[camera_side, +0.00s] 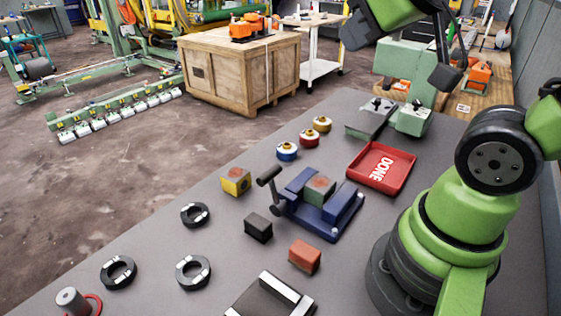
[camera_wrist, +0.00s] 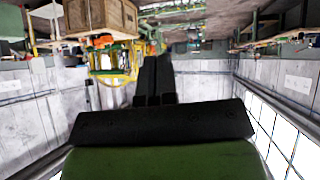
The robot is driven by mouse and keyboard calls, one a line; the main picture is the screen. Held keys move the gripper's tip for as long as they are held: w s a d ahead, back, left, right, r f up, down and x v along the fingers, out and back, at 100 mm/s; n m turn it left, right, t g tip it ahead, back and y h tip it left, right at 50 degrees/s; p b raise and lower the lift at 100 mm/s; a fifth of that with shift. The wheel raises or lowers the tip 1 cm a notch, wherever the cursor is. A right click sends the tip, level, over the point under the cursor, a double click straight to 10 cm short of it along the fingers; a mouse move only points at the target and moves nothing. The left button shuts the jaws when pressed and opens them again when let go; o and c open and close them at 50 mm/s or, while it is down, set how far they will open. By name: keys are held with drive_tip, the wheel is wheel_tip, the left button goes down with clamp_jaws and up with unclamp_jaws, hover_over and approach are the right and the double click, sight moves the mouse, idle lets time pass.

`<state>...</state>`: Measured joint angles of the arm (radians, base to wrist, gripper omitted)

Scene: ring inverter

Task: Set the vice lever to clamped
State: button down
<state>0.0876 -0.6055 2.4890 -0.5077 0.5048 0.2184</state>
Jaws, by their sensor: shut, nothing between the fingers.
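The blue vice (camera_side: 343,207) sits on the grey table in the side view. A grey-green block with a reddish round mark (camera_side: 319,188) sits between its jaws; I cannot tell if they grip it. The vice lever (camera_side: 270,178) is at the vice's left end, its dark handle raised and leaning up-left. My gripper (camera_wrist: 155,70) shows in the wrist view with its two dark fingers together and nothing between them. It is away from the vice, and no vice or lever shows in the wrist view.
A red DONE tray (camera_side: 407,166) stands behind-right of the vice. A yellow block (camera_side: 236,181), a black block (camera_side: 258,228) and an orange-red block (camera_side: 305,256) lie around it. Several dark rings (camera_side: 194,214) lie to the left. Small coloured round pieces (camera_side: 287,151) stand behind.

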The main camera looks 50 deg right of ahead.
drive_tip(key=w+n+t+y, duration=0.2)
drive_tip(key=w+n, duration=0.5)
drive_tip(key=n, duration=0.4)
drive_tip(key=s+a+f+n+g+y, duration=0.3)
drive_tip(key=s+f+n+g+y, duration=0.1)
drive_tip(key=s+f+n+g, duration=0.2)
wheel_tip(320, 180, down, 3)
drive_tip(key=shift+s+a+f+n+g+y, duration=0.1)
drive_tip(key=shift+s+a+n+g+y, duration=0.2)
drive_tip(key=shift+n+g, duration=0.65)
drive_tip(key=shift+w+a, duration=0.1)
drive_tip(key=shift+w, duration=0.05)
approach(271, 179)
wheel_tip(271, 179, down, 3)
drive_tip(key=s+a, duration=0.2)
drive_tip(key=shift+w+d+f, duration=0.1)
drive_tip(key=shift+w+f, duration=0.5)
drive_tip(key=shift+w, duration=0.3)
drive_tip(key=shift+w+f, duration=0.6)
drive_tip(key=shift+w, duration=0.35)
